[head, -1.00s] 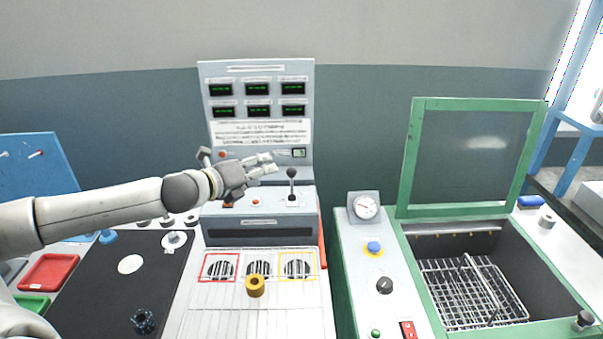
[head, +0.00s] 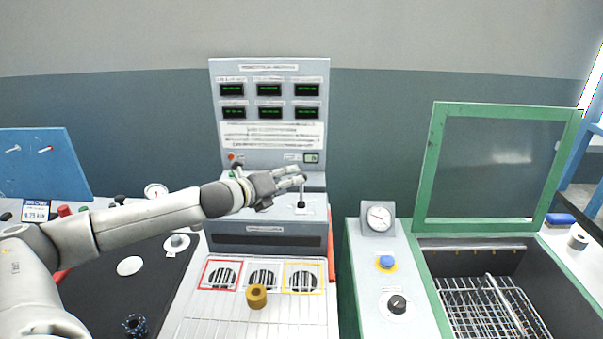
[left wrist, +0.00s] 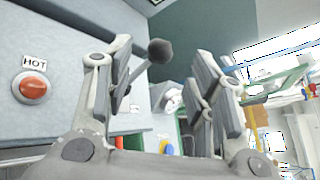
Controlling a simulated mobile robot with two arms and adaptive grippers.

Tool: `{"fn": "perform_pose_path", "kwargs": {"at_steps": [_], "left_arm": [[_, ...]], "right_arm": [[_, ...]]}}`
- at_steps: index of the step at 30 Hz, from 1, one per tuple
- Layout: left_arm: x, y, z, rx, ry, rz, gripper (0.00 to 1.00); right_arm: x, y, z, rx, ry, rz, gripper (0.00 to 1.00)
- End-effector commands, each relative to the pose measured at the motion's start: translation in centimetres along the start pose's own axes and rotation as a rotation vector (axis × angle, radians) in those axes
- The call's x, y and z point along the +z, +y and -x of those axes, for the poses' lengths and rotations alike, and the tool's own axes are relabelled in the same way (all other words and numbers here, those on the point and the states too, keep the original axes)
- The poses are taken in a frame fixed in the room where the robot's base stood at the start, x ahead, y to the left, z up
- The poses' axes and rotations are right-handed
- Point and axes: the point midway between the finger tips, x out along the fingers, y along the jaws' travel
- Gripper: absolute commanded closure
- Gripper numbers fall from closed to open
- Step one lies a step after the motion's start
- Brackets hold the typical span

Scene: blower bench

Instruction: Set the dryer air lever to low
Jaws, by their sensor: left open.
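The dryer air lever (head: 301,199) stands on the sloped grey control panel below the displays. Its upper part is hidden by my fingers in the head view. In the left wrist view its dark round knob (left wrist: 160,51) and shaft show in the gap between my fingers, nearer the left finger. My left gripper (head: 302,176) is at the lever, with its fingers apart around it; it also shows open in the left wrist view (left wrist: 163,70). I cannot tell whether a finger touches the shaft. My right gripper is not in view.
A red button marked HOT (left wrist: 33,87) sits on the panel left of my fingers.

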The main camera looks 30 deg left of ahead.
Motion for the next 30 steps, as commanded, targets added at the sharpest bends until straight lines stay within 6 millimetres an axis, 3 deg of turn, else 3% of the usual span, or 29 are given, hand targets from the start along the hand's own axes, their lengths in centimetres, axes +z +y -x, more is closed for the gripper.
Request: {"fn": "perform_pose_path", "kwargs": {"at_steps": [9,15,28,30], "left_arm": [[0.0,-0.4,-4.6,-0.004,0.001,0.002,0.5],[-0.1,-0.1,-6.4,-0.001,0.002,0.001,0.5],[-0.1,-0.1,-7.1,-0.002,0.003,-0.002,0.5],[-0.1,-0.1,-7.1,-0.002,0.003,-0.002,0.56]], "right_arm": [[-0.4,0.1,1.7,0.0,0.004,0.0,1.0],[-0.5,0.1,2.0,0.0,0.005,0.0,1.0],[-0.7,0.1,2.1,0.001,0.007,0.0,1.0],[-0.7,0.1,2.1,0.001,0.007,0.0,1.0]]}}
